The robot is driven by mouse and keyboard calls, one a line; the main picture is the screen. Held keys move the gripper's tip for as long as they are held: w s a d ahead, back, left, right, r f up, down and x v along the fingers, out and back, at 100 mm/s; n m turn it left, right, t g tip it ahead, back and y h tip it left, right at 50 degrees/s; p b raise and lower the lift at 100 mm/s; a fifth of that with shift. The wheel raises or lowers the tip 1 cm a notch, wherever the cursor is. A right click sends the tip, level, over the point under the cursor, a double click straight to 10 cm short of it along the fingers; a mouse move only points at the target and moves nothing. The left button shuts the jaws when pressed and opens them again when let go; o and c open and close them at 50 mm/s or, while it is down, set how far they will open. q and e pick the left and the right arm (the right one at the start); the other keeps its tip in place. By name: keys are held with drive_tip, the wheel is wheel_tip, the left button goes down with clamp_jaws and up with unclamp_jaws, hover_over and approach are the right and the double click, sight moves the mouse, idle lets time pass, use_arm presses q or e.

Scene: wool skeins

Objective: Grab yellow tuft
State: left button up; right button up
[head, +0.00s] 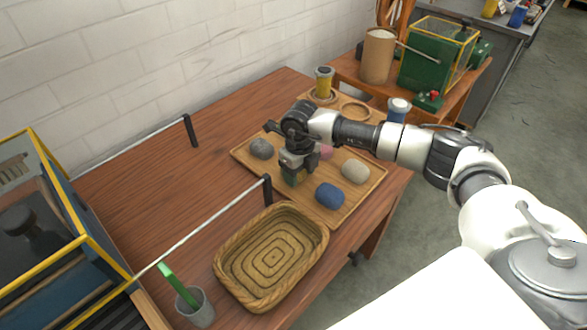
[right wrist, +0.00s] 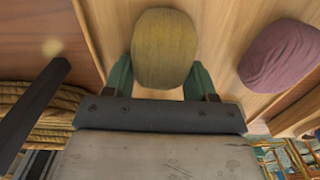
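The yellow tuft (right wrist: 165,48) is an olive-yellow oval in the right wrist view, directly ahead of my right gripper. The right gripper's green fingers (right wrist: 160,82) lie on its left and right sides, close against it in the picture. I cannot tell whether they press on it or only stand around it. In the head view the right gripper (head: 292,178) points down over the wooden board (head: 246,163), and it hides the yellow tuft there. My left gripper is not in view.
A mauve-pink tuft (right wrist: 280,53) lies right of the yellow one. A grey tuft (head: 262,148), a beige tuft (head: 355,172) and a blue tuft (head: 330,195) also lie on the board. A wicker basket (head: 318,237) stands in front, with a black post (head: 267,189) beside it.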

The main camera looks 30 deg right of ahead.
drive_tip(key=shift+c, duration=0.7)
